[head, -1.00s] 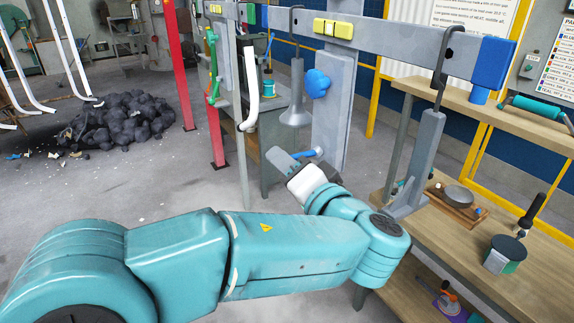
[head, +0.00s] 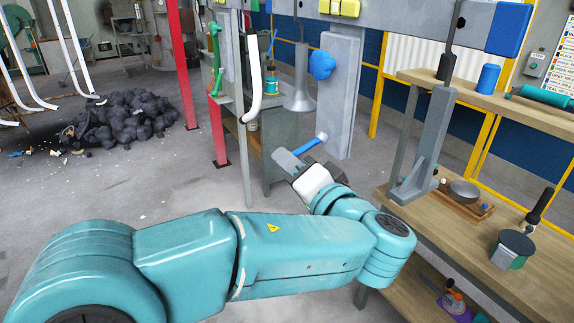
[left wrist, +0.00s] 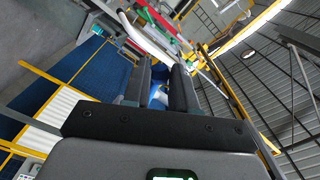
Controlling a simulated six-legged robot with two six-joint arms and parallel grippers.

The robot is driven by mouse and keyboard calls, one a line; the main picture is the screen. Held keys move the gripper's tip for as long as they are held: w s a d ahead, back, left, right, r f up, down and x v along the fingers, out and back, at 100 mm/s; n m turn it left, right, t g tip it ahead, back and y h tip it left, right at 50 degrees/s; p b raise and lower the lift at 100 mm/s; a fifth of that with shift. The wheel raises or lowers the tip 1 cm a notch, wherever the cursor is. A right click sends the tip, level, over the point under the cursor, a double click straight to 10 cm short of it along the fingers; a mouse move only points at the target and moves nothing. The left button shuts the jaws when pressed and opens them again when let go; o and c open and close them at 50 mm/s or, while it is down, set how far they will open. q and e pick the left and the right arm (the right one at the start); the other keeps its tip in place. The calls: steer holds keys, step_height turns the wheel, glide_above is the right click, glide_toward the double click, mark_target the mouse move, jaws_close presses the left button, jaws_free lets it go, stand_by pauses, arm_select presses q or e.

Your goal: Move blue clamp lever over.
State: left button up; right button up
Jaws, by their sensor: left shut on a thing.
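The blue clamp lever (head: 309,146) is a slim blue bar with a rounded, paler tip. In the head view it slants up to the right, just left of the lower end of a grey upright plate (head: 340,100). My left gripper (head: 291,160) is shut on the lever at its lower left part, and its grey fingers hide that part. In the left wrist view a blue piece (left wrist: 158,95) shows between the two dark fingers. I cannot tell whether the lever touches the plate. My right gripper is not in view.
A blue lobed knob (head: 322,63) sits on the plate above the lever. A grey beam (head: 420,28) crosses overhead, with hanging hooks and a grey bracket (head: 424,150). A wooden bench (head: 460,235) stands at right. A dark rubble heap (head: 122,118) lies at back left.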

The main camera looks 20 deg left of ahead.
arm_select(q)
steer(key=shift+w+d+f+b, duration=0.15)
steer(key=shift+f+b, duration=0.1)
steer(key=shift+f, duration=0.2)
steer(key=shift+w+d+f+b, duration=0.15)
steer(key=shift+f+b, duration=0.05)
steer(key=shift+f, duration=0.2)
steer(key=shift+w+d+f+b, duration=0.25)
steer(key=shift+w+f+b, duration=0.1)
steer(key=shift+f, duration=0.1)
steer(key=shift+w+d+f+b, duration=0.25)
steer(key=shift+f+b, duration=0.1)
steer(key=shift+f, duration=0.2)
